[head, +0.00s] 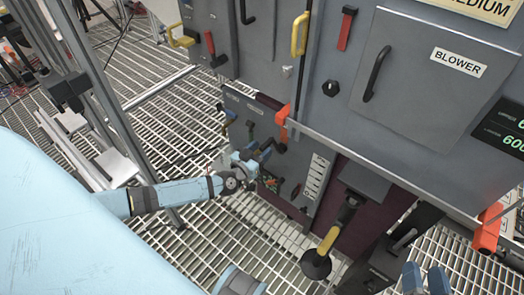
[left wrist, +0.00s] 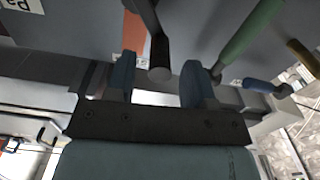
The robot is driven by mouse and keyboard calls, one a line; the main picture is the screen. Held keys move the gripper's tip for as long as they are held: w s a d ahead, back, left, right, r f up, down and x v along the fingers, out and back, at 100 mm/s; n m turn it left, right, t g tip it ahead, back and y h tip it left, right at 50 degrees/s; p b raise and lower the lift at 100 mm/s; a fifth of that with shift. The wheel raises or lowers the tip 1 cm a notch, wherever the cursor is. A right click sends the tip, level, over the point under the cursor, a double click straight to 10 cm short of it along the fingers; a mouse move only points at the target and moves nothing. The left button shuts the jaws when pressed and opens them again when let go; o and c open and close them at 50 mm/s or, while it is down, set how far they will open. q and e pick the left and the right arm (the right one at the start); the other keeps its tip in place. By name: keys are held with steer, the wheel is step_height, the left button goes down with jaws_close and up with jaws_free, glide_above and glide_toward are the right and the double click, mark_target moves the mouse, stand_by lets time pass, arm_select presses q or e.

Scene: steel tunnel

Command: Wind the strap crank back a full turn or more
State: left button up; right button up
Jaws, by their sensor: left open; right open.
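My left gripper (head: 262,152) is open at the low grey panel under the cabinet, beside a black handle (head: 280,143) that looks like the strap crank. In the left wrist view its two blue-grey fingers (left wrist: 158,84) stand apart, and the round end of the black handle (left wrist: 159,62) shows between them. The handle appears free of both fingers; its depth between them is hard to judge. The strap itself cannot be made out. My right gripper (head: 427,280) is open and empty at the bottom right, its two blue fingers apart.
A green handle (left wrist: 252,38) and a blue handle (left wrist: 262,86) are close to the left gripper's right finger. An orange bracket (head: 283,118) hangs just above. A black and yellow lever (head: 328,240) stands to the right. Grating floor (head: 215,235) is clear below.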

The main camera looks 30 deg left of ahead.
arm_select(q)
steer(key=shift+w, duration=0.5)
arm_select(e)
steer(key=shift+w+a+r, duration=0.1)
steer(key=shift+a+r, duration=0.05)
steer(key=shift+r, duration=0.25)
arm_select(q)
jaws_close()
arm_select(e)
steer(key=shift+f, duration=0.2)
